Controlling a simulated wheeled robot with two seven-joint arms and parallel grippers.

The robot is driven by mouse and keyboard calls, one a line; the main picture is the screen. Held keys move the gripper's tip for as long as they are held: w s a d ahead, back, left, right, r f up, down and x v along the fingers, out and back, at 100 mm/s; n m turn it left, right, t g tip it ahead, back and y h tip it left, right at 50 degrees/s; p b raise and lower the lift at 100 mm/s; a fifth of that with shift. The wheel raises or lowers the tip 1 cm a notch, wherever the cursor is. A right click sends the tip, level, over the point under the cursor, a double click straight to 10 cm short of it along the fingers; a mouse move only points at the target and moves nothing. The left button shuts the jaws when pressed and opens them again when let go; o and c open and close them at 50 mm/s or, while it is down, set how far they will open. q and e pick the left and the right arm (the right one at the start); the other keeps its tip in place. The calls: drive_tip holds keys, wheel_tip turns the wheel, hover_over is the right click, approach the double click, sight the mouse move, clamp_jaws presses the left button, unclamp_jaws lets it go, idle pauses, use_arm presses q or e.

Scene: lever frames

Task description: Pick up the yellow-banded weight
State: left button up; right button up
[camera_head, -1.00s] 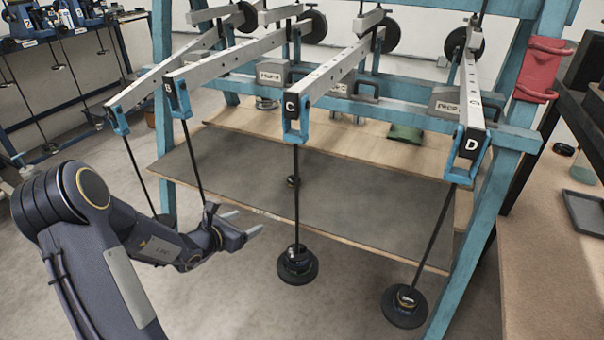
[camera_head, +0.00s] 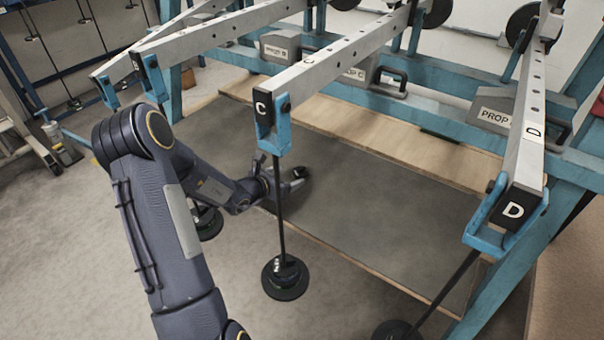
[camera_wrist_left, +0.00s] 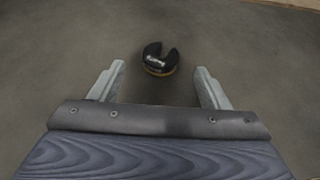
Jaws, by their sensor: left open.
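The yellow-banded weight (camera_wrist_left: 157,62) is a small black slotted disc with a thin yellow band at its lower edge. It lies on the grey mat in the left wrist view, ahead of and between the fingers, its slot facing away. My left gripper (camera_head: 292,185) is open and empty, low over the mat behind lever C's rod. In the head view a small dark shape at its fingertips looks like the weight (camera_head: 300,171), partly hidden. My right gripper is out of view.
Lever C's hanging rod (camera_head: 280,215) with its stacked black weights (camera_head: 284,277) stands in front of my left wrist. Another hanger (camera_head: 206,222) is behind my forearm. Lever D (camera_head: 520,190) is at the right. The mat (camera_head: 390,215) is clear to the right.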

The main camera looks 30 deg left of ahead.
sight(297, 174)
use_arm(q)
drive_tip(key=x, duration=0.2)
drive_tip(key=b+x, duration=0.1)
drive_tip(key=x, duration=0.1)
drive_tip(key=shift+s+f, duration=0.15)
drive_tip(key=shift+f, duration=0.2)
drive_tip(key=shift+w+d+f+b, duration=0.1)
drive_tip(key=shift+w+b, duration=0.2)
drive_tip(key=shift+w, duration=0.15)
drive_tip(key=c, duration=1.1)
drive_tip(key=shift+c, duration=0.2)
